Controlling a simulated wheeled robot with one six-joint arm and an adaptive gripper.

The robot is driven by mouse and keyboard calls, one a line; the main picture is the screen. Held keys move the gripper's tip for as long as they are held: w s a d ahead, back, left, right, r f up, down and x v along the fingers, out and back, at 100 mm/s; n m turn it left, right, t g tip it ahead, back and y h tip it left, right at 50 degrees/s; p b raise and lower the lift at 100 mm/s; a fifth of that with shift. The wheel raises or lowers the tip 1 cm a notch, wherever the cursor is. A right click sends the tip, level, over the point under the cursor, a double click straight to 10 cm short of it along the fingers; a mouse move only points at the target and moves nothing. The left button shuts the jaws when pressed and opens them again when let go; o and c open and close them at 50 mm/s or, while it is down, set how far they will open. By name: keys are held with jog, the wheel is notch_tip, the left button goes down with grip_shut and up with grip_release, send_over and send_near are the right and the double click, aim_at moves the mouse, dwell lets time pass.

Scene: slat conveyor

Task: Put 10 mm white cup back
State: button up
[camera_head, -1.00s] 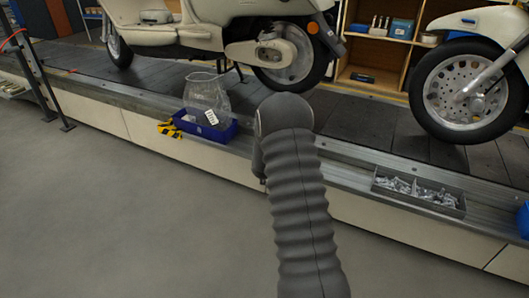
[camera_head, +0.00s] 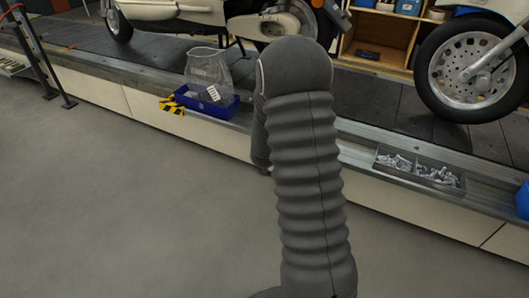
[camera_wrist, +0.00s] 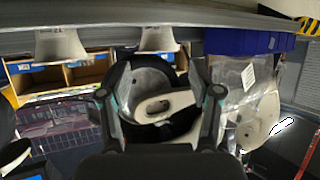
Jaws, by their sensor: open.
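In the wrist view, which looks upside down, two pale whitish cups stand on the metal ledge: one at the left (camera_wrist: 62,46) and one near the middle (camera_wrist: 158,38). Both carry small markings that I cannot read surely, so I cannot tell which is the 10 mm one. My gripper (camera_wrist: 161,92) is open, with nothing seen held between its fingers. The middle cup shows beyond the fingers, apparently apart from them. In the head view my arm hides the gripper, and I cannot make out either cup.
A blue bin (camera_head: 222,108) with a clear bag (camera_head: 208,70) sits on the conveyor edge (camera_head: 358,160), beside yellow-black tape (camera_head: 171,105). A grey tray of metal parts (camera_head: 420,173) lies to the right. Scooters stand on the slats, with shelves (camera_head: 375,50) behind. The floor in front is clear.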

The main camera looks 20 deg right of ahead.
jog(key=s+a+r+n+g+y, duration=0.25)
jog(key=s+a+r+y, duration=0.25)
jog(key=s+a+r, duration=0.95)
jog(key=s+a+r+n+g, duration=0.1)
jog(key=s+a+r+g, duration=0.1)
jog(key=s, duration=1)
jog(key=s+a+r+n+g, duration=0.1)
jog(key=s+a+r+g, duration=0.1)
jog(key=s, duration=1)
jog(key=shift+s+r+n+y, duration=0.25)
jog(key=shift+r+n+y, duration=0.1)
jog(key=shift+r, duration=0.15)
jog(key=shift+d, duration=0.15)
